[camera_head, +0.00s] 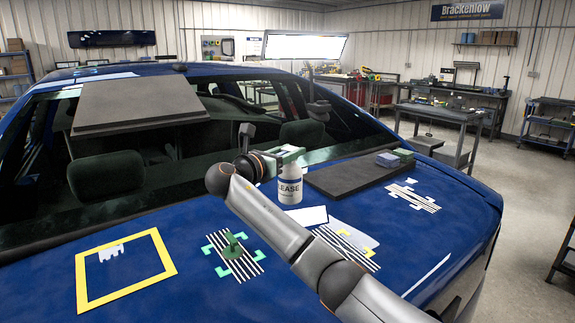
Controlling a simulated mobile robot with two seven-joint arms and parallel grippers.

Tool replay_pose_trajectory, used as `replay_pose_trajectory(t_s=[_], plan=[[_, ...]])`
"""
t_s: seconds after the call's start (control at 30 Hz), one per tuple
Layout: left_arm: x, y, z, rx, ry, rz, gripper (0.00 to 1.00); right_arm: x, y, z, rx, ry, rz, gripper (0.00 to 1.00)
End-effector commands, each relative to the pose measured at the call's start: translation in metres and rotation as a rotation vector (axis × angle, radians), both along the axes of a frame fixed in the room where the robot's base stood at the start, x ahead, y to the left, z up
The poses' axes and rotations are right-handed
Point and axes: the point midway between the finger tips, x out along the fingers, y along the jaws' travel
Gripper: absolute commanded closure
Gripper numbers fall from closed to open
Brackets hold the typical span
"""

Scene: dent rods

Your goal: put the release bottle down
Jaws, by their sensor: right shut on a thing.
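The release bottle (289,188) is white with dark lettering that ends in "LEASE". It stands upright at the far middle of the blue car panel (200,225), beside a dark mat. My right gripper (288,156) is shut on the bottle's top, with my right arm reaching in from the lower right. The arm and gripper hide part of the bottle's left side and its top. I cannot tell whether the bottle's base touches the panel. My left gripper is not in view.
A yellow square frame (84,285) lies at left. A striped board with a green tab (233,246) lies at front middle. Striped sheets lie right. Bare blue panel lies between them.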

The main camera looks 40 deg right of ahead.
Motion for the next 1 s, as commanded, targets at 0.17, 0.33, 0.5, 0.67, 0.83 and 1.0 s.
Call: replay_pose_trajectory(t_s=[0.17,0.33,0.5,0.67,0.83,1.0], plan=[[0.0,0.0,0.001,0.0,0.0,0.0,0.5,0.007,0.0,-0.008,-0.002,0.0,0.0,1.0],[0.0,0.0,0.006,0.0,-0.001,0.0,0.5,0.008,0.0,-0.032,-0.003,0.0,0.0,1.0],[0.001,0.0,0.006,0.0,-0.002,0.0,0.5,0.008,0.0,-0.039,-0.002,-0.004,0.0,1.0],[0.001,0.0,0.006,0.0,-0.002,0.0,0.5,0.008,0.0,-0.039,-0.003,-0.003,0.0,1.0],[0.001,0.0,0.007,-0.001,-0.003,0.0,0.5,0.008,0.0,-0.041,-0.001,-0.001,0.0,0.49],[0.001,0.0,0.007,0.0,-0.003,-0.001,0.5,0.008,0.0,-0.041,-0.001,-0.001,0.0,0.3]])
